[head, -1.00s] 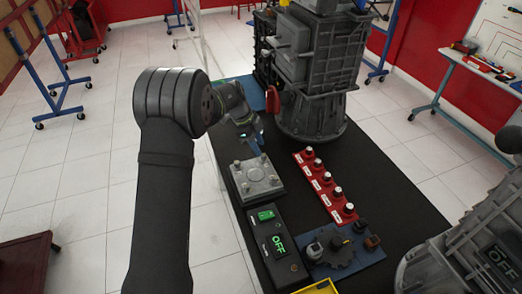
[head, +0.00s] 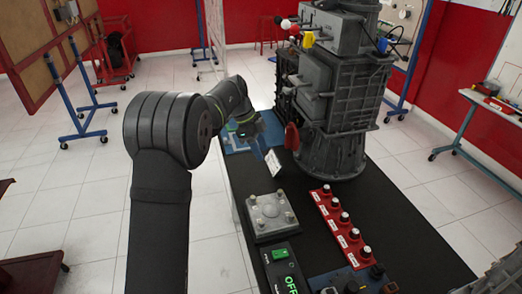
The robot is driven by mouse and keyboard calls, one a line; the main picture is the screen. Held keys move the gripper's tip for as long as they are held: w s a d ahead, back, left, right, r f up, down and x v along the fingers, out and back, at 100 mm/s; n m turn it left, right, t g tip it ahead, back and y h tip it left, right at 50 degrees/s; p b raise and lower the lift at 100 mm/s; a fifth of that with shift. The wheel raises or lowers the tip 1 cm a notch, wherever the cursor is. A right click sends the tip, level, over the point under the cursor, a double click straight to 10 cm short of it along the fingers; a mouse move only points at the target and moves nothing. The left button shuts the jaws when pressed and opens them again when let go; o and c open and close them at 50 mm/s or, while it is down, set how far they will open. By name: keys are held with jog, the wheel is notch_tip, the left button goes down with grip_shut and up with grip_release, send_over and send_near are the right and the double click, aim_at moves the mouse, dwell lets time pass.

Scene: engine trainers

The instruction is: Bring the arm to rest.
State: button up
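My gripper (head: 257,143) is at the end of my dark arm, over the far left part of the black table (head: 385,225). It is small and partly hidden by my own wrist, so its fingers do not show clearly. It is beside a blue mat (head: 236,145) and left of the large grey engine (head: 332,145). I see nothing clearly held in it.
A metal plate with posts (head: 268,214), a black box with a green "OFF" display (head: 284,270) and a red strip of knobs (head: 340,228) lie nearer on the table. A small white card (head: 273,163) stands near my gripper. Bare black surface shows right of the strip.

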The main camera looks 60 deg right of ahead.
aim_at(280, 190)
jog(key=x, duration=1.7)
jog(key=shift+s+d+f, duration=0.1)
jog(key=shift+s+f, duration=0.05)
jog(key=shift+s, duration=0.05)
